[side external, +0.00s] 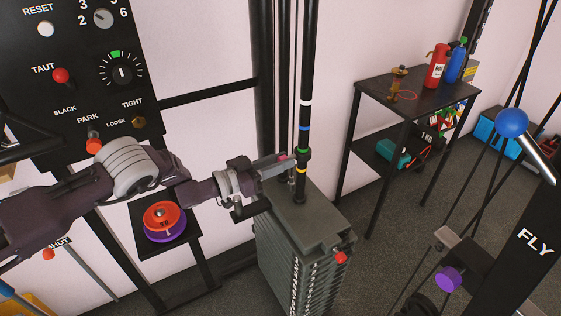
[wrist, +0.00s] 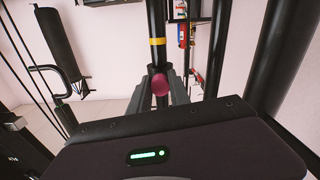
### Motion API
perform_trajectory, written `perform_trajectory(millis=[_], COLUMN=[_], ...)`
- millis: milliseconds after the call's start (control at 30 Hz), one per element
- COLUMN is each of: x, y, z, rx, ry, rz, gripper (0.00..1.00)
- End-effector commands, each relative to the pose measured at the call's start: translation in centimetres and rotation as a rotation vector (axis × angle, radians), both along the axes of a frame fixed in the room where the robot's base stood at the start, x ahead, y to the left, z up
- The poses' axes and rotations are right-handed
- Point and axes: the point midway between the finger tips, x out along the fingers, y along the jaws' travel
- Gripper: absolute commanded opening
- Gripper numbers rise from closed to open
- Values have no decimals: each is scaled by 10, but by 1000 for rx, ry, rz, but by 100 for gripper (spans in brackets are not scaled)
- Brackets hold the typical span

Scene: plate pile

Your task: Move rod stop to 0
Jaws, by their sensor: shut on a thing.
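The rod stop is a dark collar (side external: 301,160) around the upright black rod (side external: 310,60), with a pink knob (side external: 284,156) on its side. The rod carries white, blue, green and yellow bands. The collar sits close to the green band (side external: 303,151), above the yellow band (side external: 300,171). My gripper (side external: 285,163) reaches in from the left and is shut on the rod stop's knob. In the wrist view the knob (wrist: 160,84) shows between the two fingers, with the collar (wrist: 156,70) behind it and the yellow band (wrist: 157,42) further along. I cannot read any numbers on the rod.
The weight stack (side external: 300,218) stands under the rod. A black control panel (side external: 75,70) is at the left, above a small stand with orange and purple plates (side external: 163,216). A black table (side external: 420,93) with bottles stands behind at the right. Dark uprights flank the rod.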

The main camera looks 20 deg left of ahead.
Motion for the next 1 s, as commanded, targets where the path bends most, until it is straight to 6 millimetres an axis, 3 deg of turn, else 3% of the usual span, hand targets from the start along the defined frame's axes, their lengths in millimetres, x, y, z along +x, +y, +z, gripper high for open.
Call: perform_trajectory(millis=[567, 833, 1000], x=[-1, -1, -1], y=[0, 1, 0], z=[-3, -56, -75], rx=[1, 3, 3], ry=[3, 4, 1], rz=[-1, -3, 0], gripper=[0, 0, 0])
